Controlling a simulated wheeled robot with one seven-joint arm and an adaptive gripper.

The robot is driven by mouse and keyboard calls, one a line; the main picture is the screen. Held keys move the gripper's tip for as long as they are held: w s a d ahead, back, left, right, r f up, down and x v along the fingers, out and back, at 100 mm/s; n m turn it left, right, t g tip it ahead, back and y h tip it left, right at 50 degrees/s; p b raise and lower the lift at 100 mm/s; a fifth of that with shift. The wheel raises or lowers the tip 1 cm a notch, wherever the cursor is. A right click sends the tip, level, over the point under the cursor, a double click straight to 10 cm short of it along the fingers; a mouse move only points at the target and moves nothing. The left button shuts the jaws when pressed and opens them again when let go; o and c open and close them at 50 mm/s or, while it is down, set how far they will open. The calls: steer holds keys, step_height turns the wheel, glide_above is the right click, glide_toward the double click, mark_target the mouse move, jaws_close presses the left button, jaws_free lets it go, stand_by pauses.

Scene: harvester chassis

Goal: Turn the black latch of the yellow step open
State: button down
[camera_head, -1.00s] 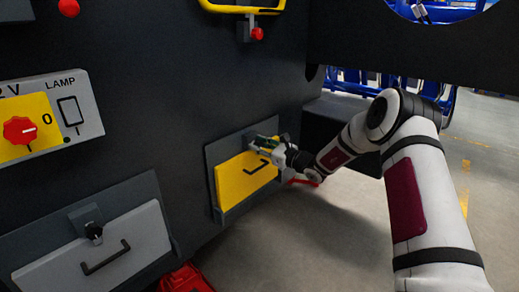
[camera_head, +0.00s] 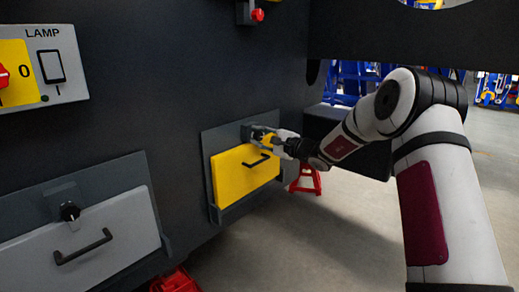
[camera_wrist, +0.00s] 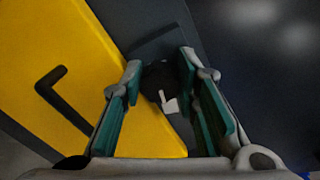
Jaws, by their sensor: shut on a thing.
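The yellow step (camera_head: 230,182) is a panel with a black handle, in a grey frame on the dark chassis wall. It also fills the left of the wrist view (camera_wrist: 75,60). The black latch (camera_wrist: 158,78) is at the step's upper edge, on a grey mount. My gripper (camera_head: 268,139) is at this latch in the head view and largely covers it. In the wrist view, the green-padded fingers of my gripper (camera_wrist: 161,68) stand on both sides of the latch, shut on it. The latch's exact turn is hard to tell.
A grey step (camera_head: 110,240) with its own black knob (camera_head: 69,211) and handle is at the lower left. A lamp panel (camera_head: 62,95) is at the upper left. Red stands (camera_head: 306,178) are on the floor. Open floor lies to the right.

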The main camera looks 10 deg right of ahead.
steer(key=shift+f+n+b, duration=0.1)
steer(key=shift+n+b, duration=1.1)
steer(key=shift+b, duration=0.1)
steer(key=c, duration=2.4)
jaws_free()
steer(key=c, duration=1.2)
jaws_free()
steer(key=v, duration=1.2)
steer(key=shift+a, duration=0.1)
